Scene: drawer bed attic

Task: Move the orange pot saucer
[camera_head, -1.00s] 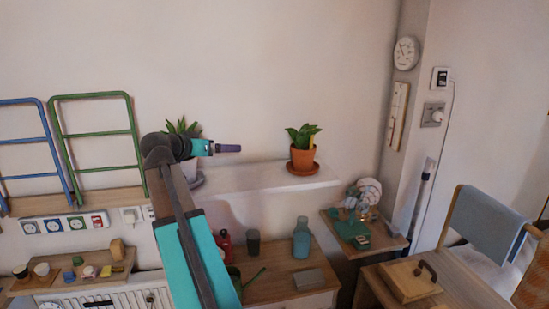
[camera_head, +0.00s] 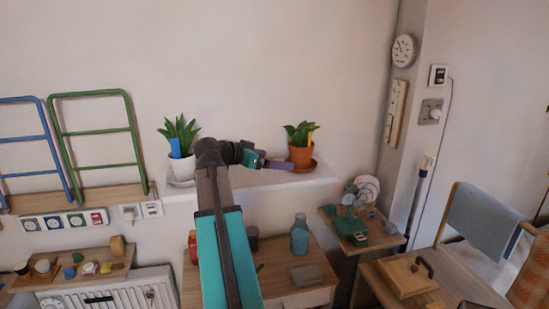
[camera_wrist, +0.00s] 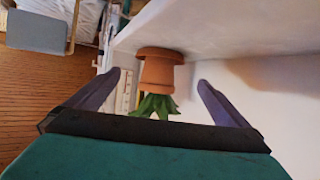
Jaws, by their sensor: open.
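The orange pot saucer (camera_head: 311,167) lies on the white wall ledge, under a terracotta pot (camera_head: 301,154) with a green plant. My gripper (camera_head: 286,166) is at the saucer's left side, and its fingertips cover part of the saucer in the head view. In the wrist view the scene is upside down: the saucer (camera_wrist: 160,53) is at the top, with the pot (camera_wrist: 159,73) and leaves below it. My gripper (camera_wrist: 159,78) is open, one finger to each side of the pot in the picture, and holds nothing. I cannot tell whether a finger touches the saucer.
A white pot (camera_head: 182,167) with a plant stands on the ledge's left end. Bare ledge (camera_head: 235,180) lies between the pots. A wooden table (camera_head: 275,265) below holds a blue bottle (camera_head: 299,238). Green and blue racks stand at the left.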

